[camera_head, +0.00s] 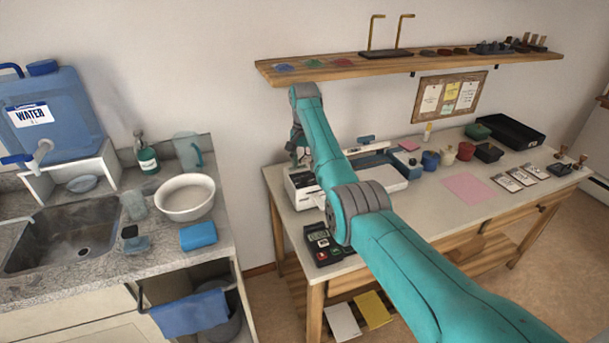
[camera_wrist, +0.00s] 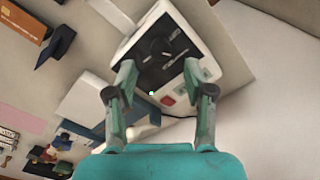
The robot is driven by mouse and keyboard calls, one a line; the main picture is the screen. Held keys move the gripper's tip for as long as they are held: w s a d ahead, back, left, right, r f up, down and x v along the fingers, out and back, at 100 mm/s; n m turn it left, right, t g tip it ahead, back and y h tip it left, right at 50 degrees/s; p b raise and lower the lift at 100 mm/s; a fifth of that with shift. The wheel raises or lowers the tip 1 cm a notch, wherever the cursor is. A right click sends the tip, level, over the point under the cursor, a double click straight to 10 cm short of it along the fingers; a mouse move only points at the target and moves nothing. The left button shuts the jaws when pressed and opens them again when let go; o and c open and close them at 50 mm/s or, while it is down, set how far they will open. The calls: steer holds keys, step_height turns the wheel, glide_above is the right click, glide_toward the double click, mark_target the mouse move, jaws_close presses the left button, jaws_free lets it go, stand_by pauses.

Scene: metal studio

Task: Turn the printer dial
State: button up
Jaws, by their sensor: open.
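The printer (camera_head: 302,192) is a white machine at the left end of the wooden workbench, partly hidden behind my arm in the head view. In the wrist view the printer (camera_wrist: 187,22) shows a dark panel with a round black dial (camera_wrist: 157,52) on it. My gripper (camera_wrist: 159,66) is open, its two fingers spread to either side of the panel, with nothing between them. The dial appears between and just beyond the fingertips; I see no contact. In the head view my gripper (camera_head: 296,156) is above the printer, mostly hidden by my arm.
A wooden shelf (camera_head: 430,63) runs along the wall above the bench. A black keypad device (camera_head: 322,246) sits at the bench's front left. Several small pots and a pink sheet (camera_head: 468,188) lie to the right. A sink counter (camera_head: 75,285) stands left, across a gap.

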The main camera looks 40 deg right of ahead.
mark_target(304, 178)
steer(key=shift+a+f, duration=0.1)
steer(key=shift+f, duration=2.45)
jaws_close()
